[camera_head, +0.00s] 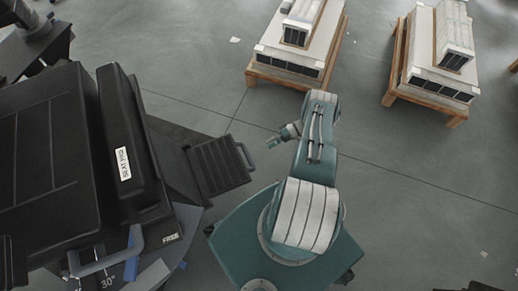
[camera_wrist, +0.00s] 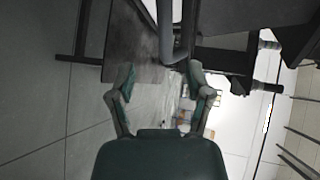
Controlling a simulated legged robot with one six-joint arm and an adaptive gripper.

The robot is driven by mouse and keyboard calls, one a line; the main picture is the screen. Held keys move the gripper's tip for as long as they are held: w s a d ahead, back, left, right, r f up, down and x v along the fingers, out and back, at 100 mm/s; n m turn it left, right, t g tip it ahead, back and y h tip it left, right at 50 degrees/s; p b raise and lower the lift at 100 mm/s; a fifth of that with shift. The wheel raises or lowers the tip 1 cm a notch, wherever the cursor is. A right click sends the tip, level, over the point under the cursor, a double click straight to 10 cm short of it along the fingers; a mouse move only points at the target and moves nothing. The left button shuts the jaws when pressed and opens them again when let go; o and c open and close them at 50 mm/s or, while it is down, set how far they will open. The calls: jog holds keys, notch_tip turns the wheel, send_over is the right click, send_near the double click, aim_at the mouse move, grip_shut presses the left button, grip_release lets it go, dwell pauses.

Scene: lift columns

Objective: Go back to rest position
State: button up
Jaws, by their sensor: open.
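My gripper (camera_wrist: 160,80) shows in the wrist view with its two teal-and-grey fingers spread apart and nothing held between them. Beyond the fingertips is a grey bent bar (camera_wrist: 170,38), and I cannot tell how far off it is. In the head view my teal arm (camera_head: 318,140) reaches up from its base. The gripper (camera_head: 273,141) looks small there, at the left of the arm's upper end, above the bare floor near a black ribbed plate (camera_head: 220,167).
A large black padded machine (camera_head: 55,150) fills the left, with a grey bent handle (camera_head: 105,262) at its front. Two loaded wooden pallets stand at the back, one in the middle (camera_head: 288,80) and one at right (camera_head: 428,103). The floor at right is mostly clear.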

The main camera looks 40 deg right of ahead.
jog(key=shift+v, duration=1.2)
